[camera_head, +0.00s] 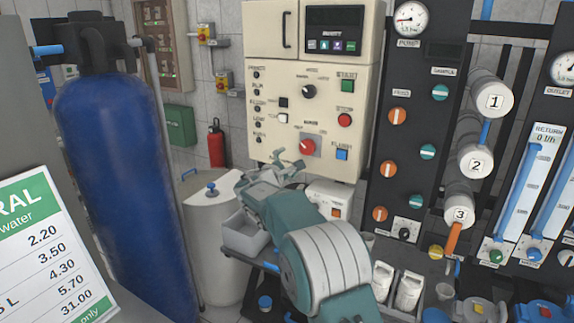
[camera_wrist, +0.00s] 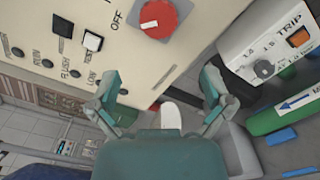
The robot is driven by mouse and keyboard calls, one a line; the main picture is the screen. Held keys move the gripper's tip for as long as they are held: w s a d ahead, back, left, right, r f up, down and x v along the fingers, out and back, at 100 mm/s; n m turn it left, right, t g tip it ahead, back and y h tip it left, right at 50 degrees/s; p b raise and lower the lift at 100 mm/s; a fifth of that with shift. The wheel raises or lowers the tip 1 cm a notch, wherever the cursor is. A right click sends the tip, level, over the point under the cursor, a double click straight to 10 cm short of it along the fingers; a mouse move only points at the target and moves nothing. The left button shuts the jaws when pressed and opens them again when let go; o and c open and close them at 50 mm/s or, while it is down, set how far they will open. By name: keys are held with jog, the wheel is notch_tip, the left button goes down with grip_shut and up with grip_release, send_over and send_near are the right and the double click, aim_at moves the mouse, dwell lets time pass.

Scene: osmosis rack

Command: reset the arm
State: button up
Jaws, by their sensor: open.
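My gripper (camera_head: 282,163) is in front of the lower part of the cream control panel (camera_head: 273,52), above the white tank. In the wrist view my gripper (camera_wrist: 164,88) shows two teal fingers spread wide apart, with nothing between them. The panel's red rotary knob (camera_head: 307,147) is just right of the fingers in the head view; in the wrist view the red knob (camera_wrist: 160,17) is beyond them, near the top. My teal and white arm reaches up from the bottom of the head view. I cannot tell the exact gap between fingers and panel.
A blue cylinder (camera_head: 118,170) stands at left. The white tank (camera_head: 212,245) and a grey bin (camera_head: 243,236) sit below my gripper. A white trip box (camera_head: 328,199) is close at right. A black valve panel (camera_head: 412,140) and white numbered cylinders stand farther right.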

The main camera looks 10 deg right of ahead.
jog(key=shift+s+a, duration=0.3)
jog(key=shift+s, duration=0.2)
jog(key=s+d+r+m+g+y, duration=0.15)
jog(key=s+d+m+g, duration=0.35)
jog(key=s, duration=0.7)
jog(key=s+d+r+m+g+y, duration=0.1)
jog(key=s+d+r+m+g, duration=0.1)
jog(key=s+d+m, duration=0.65)
jog(key=s+a+f+m+y, duration=0.1)
jog(key=s+a+f+y, duration=0.1)
jog(key=s, duration=0.8)
jog(key=s+a+f+m+g+y, duration=0.1)
jog(key=s+a+f+m+y, duration=0.1)
jog(key=s, duration=0.8)
jog(key=s+a+f+m+g+y, duration=0.1)
jog(key=s+a+f+y, duration=0.1)
jog(key=s, duration=0.9)
notch_tip(320, 180, down, 3)
jog(key=shift+r+m+y, duration=0.15)
jog(key=shift+m+y, duration=0.2)
jog(key=shift+y, duration=0.4)
